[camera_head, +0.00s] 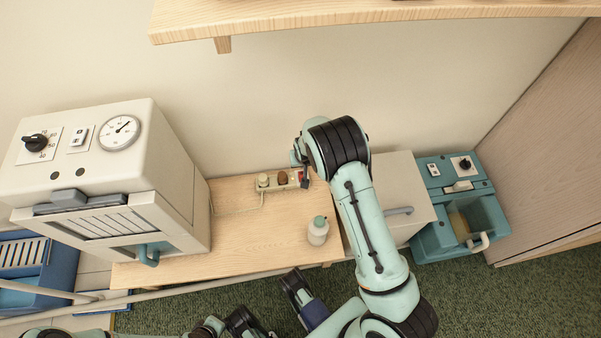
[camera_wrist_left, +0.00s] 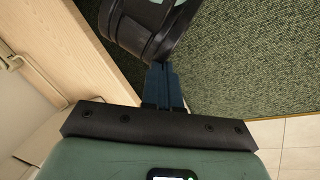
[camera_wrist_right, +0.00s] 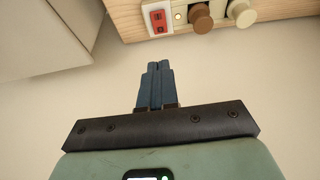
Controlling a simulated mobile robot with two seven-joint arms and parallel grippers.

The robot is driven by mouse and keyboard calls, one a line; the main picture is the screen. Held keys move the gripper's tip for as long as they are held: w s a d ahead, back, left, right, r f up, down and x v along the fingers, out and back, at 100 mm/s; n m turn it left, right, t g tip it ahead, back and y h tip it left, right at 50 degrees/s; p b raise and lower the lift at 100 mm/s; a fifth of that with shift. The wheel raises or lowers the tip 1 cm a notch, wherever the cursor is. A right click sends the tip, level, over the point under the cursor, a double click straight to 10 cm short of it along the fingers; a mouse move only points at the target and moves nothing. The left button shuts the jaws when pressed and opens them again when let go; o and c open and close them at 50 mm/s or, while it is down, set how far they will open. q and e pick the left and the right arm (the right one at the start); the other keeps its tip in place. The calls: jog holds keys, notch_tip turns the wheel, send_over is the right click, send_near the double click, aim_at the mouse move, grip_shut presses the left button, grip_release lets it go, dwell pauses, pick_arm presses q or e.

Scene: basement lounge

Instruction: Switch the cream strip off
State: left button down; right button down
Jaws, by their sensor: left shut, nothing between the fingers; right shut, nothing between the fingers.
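The cream strip (camera_head: 272,185) lies at the back of the wooden table, near the wall. It carries a cream plug (camera_head: 262,181) and a brown plug (camera_head: 282,178). In the right wrist view its red switch (camera_wrist_right: 158,20) shows at the top, beside a small light (camera_wrist_right: 178,16) that looks lit. My right gripper (camera_wrist_right: 158,66) is shut and empty, its tips just short of the switch end, apart from it in that picture. In the head view my right arm hides part of that end. My left gripper (camera_wrist_left: 163,70) is shut and empty over the floor, away from the strip.
A cream machine (camera_head: 160,150) with dials stands at the left. A grey cabinet (camera_head: 400,175) and a teal unit (camera_head: 431,185) stand at the right. A wooden shelf (camera_head: 300,14) hangs above.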

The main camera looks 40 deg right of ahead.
aim_at(301, 173)
pick_arm(q)
jog(key=shift+w+a+f, duration=0.2)
jog(key=shift+w+f, duration=0.1)
jog(key=shift+w, duration=0.05)
pick_arm(e)
jog(key=shift+w+r, duration=0.1)
jog(key=shift+w, duration=0.1)
